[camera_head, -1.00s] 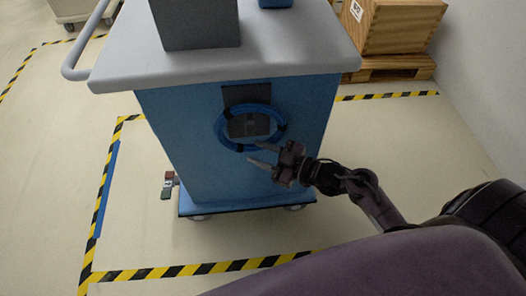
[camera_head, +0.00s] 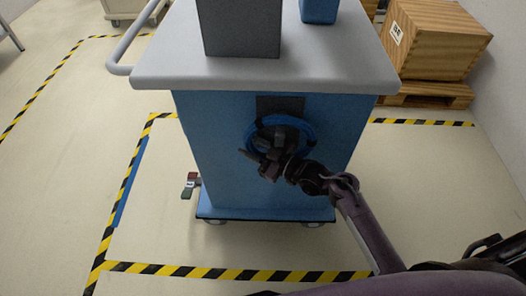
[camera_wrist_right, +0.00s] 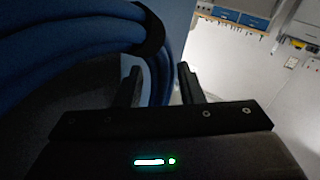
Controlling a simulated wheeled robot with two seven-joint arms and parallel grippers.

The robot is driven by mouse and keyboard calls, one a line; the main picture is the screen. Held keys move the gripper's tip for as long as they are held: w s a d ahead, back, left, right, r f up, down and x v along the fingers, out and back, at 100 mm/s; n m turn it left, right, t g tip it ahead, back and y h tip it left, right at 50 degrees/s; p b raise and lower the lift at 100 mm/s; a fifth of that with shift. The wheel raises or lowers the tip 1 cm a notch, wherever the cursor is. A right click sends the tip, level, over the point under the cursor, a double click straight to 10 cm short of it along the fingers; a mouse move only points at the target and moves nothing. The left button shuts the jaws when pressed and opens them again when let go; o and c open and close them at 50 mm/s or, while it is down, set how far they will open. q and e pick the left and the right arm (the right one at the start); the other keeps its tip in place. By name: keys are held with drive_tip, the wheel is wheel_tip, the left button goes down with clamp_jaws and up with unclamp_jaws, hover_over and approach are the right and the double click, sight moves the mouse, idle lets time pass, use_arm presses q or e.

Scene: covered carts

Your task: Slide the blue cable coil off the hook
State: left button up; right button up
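The blue cable coil (camera_head: 284,118) with dark ties hangs against the front panel of the blue cart (camera_head: 215,150), below a dark plate (camera_head: 280,104). The hook itself is hard to make out behind the coil and my gripper. My right gripper (camera_head: 256,148) is at the lower left part of the coil in the head view. In the right wrist view the gripper (camera_wrist_right: 161,70) has its fingers apart, with a strand bundle of the coil (camera_wrist_right: 85,40) passing between them beside a dark tie. A gap shows by the right finger. My left gripper is not in view.
The cart's grey top (camera_head: 340,70) juts out above the coil and carries a grey box (camera_head: 242,28) and a blue container (camera_head: 319,10). A wooden crate (camera_head: 435,40) on a pallet stands at the back right. The floor before the cart is clear.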

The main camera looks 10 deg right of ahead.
drive_tip(key=shift+w+a, duration=0.15)
clamp_jaws()
drive_tip(key=shift+c, duration=2.3)
unclamp_jaws()
drive_tip(key=shift+c, duration=1.2)
drive_tip(key=shift+r, duration=0.1)
clamp_jaws()
drive_tip(key=shift+r, duration=0.1)
